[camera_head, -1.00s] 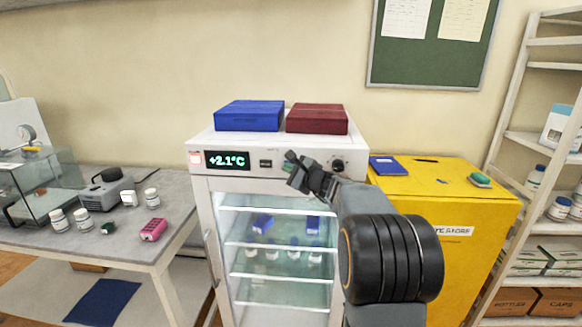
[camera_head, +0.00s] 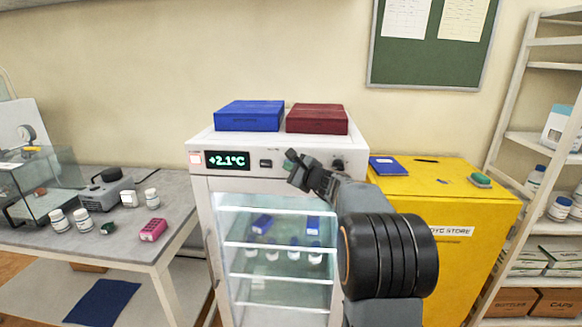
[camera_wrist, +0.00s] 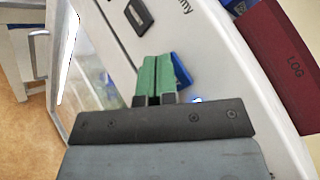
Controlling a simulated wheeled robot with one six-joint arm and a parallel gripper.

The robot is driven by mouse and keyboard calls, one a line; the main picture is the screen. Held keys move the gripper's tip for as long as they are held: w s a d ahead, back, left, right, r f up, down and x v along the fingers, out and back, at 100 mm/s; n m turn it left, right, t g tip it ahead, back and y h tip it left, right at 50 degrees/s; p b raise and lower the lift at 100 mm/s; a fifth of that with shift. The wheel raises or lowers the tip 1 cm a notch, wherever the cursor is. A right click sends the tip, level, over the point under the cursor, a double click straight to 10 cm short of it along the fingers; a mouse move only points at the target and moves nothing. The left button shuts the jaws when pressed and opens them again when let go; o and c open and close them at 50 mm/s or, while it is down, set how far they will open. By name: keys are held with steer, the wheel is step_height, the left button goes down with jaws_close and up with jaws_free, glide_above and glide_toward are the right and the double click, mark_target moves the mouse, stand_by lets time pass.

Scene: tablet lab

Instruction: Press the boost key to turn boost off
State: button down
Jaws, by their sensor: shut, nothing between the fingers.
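The white fridge (camera_head: 203,230) has a control panel along its top front, with a lit display (camera_head: 227,160) reading +2.1°C. My gripper (camera_head: 289,163) is shut and empty, in front of the panel between a dark switch (camera_head: 265,163) and a black knob (camera_head: 338,165). In the wrist view, its green fingertips (camera_wrist: 157,57) are together, close to the panel. A blue key (camera_wrist: 182,80) shows partly from behind them, with a small blue lamp (camera_wrist: 197,99) lit beside it. Its label is not readable, and I cannot tell whether the fingertips touch it. The dark switch also shows in the wrist view (camera_wrist: 138,16).
A blue box (camera_head: 249,116) and a dark red box (camera_head: 317,119) lie on the fridge top. A yellow cabinet (camera_head: 450,195) stands to the right, and a grey bench (camera_head: 110,240) with bottles to the left.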

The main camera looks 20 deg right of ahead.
steer(key=shift+f, duration=0.1)
stand_by(0.3)
steer(key=shift+s+a+b, duration=0.25)
steer(key=shift+s+b, duration=0.15)
steer(key=shift+b, duration=0.2)
steer(key=s+a+b, duration=0.3)
steer(key=s+b, duration=0.1)
steer(key=s, duration=0.1)
steer(key=shift+s, duration=0.15)
stand_by(0.6)
